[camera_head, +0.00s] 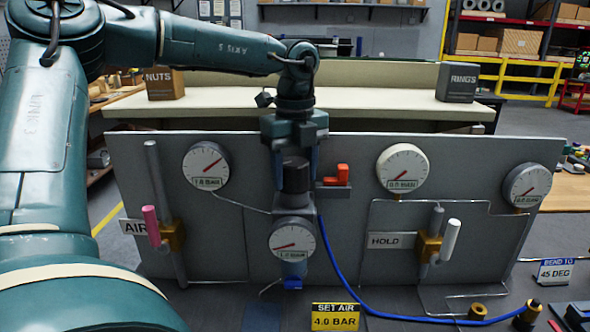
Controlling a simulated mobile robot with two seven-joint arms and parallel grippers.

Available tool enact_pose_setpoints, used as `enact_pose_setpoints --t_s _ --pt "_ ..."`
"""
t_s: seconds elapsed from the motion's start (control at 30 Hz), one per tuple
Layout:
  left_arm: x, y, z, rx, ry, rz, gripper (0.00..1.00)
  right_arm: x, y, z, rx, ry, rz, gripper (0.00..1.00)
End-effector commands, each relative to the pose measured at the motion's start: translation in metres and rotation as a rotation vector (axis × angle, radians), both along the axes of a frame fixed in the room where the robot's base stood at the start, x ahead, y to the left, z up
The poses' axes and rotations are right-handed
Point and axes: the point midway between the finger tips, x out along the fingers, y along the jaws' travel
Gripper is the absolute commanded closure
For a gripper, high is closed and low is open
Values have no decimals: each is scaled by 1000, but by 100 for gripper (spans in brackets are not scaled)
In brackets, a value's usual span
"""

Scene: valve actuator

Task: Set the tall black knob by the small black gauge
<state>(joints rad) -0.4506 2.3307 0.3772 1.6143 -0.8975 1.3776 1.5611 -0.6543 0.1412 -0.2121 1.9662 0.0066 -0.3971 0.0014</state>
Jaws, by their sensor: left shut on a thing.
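The tall black knob (296,176) stands upright on top of the regulator body on the grey panel. My left gripper (291,160) comes down from above and is shut on the knob, with its fingers at the knob's sides. The small gauge (293,241) sits just below the knob, with a white face, dark rim and red needle pointing to the lower left; its small number is too blurred to read surely. A yellow and black sign (335,317) in front reads SET AIR 4.0 BAR. My right gripper is not in view.
A red-handled part (335,176) sits close right of the knob. Other gauges (206,166) (403,168) (526,186) are on the panel. A pink lever (151,226) is left, a white lever (451,240) right by HOLD. A blue hose (345,283) runs lower right.

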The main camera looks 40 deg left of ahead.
Motion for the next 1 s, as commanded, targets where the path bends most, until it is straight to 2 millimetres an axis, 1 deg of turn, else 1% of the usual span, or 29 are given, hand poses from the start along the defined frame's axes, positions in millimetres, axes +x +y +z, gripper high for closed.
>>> enact_pose_setpoints --t_s 0.27,0.5,0.7,1.0 --pt "0 0 -1 2 -1 -102 70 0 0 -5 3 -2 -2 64" --pt "-1 1 -1 1 1 -287 70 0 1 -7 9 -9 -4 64" --pt "-2 1 0 1 0 -445 70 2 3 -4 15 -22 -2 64" --pt "-3 2 0 1 1 -621 70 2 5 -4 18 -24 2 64"
